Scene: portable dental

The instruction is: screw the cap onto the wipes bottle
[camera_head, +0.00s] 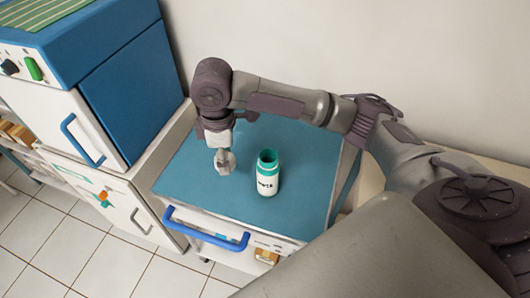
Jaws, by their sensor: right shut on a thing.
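The wipes bottle (267,183) stands upright on the blue top of a small cart. It is white with a teal shoulder and an open-looking teal neck, and dark lettering faces me. My right gripper (224,161) points down to the left of the bottle, apart from it. It is shut on a small pale round thing, which looks like the cap; the fingers hide part of it. My left gripper is not in view.
The cart's blue top (310,165) is clear around the bottle, with a blue handle (205,229) at its front edge. A blue and white cabinet (75,120) stands close on the left. A wall is behind.

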